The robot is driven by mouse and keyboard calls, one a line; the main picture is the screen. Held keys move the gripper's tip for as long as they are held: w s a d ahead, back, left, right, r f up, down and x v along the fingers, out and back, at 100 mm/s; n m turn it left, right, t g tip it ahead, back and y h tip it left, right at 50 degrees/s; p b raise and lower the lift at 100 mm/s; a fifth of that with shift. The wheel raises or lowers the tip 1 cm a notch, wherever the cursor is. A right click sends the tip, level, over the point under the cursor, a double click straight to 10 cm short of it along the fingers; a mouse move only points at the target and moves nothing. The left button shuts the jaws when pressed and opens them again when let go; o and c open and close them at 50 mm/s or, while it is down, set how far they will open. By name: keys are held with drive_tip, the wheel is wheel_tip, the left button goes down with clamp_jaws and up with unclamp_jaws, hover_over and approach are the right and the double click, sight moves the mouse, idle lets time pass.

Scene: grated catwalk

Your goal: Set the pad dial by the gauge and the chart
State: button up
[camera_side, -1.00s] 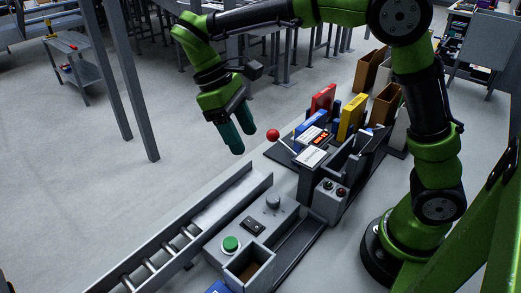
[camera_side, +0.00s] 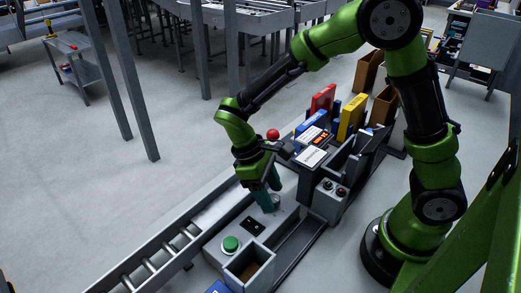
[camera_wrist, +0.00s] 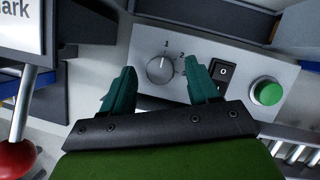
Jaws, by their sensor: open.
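The pad dial (camera_wrist: 160,71) is a grey round knob on a light grey panel (camera_wrist: 145,32). Its light mark appears to point up, near the 1; a 2 is printed to its right and a further mark is partly hidden by a finger. My gripper (camera_wrist: 160,66) is open, its teal fingers on either side of the dial, with gaps showing. In the side view my gripper (camera_side: 265,198) is low over the panel and partly hides the dial. A small display with red digits (camera_side: 320,140), perhaps the gauge, and a white card (camera_side: 311,156), perhaps the chart, are unreadable.
A black rocker switch (camera_wrist: 226,75) and green button (camera_wrist: 267,92) sit right of the dial. A red-knobbed lever (camera_side: 273,134) stands behind my gripper. A roller conveyor (camera_side: 165,246) runs alongside the panel. An open bin (camera_side: 249,268) is at its near end. Coloured binders (camera_side: 352,116) stand behind.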

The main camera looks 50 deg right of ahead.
drive_tip(key=shift+f, duration=0.1)
drive_tip(key=c, duration=1)
drive_tip(key=shift+c, duration=0.2)
drive_tip(key=shift+m, duration=0.3)
drive_tip(key=m+y, duration=0.1)
drive_tip(key=m, duration=0.2)
drive_tip(key=shift+d+m+y, duration=0.15)
drive_tip(key=shift+m+y, duration=0.15)
drive_tip(key=shift+y, duration=0.1)
drive_tip(key=shift+d+m+y, duration=0.15)
drive_tip(key=shift+m+y, duration=0.65)
drive_tip(key=shift+m, duration=1.4)
drive_tip(key=o, duration=1)
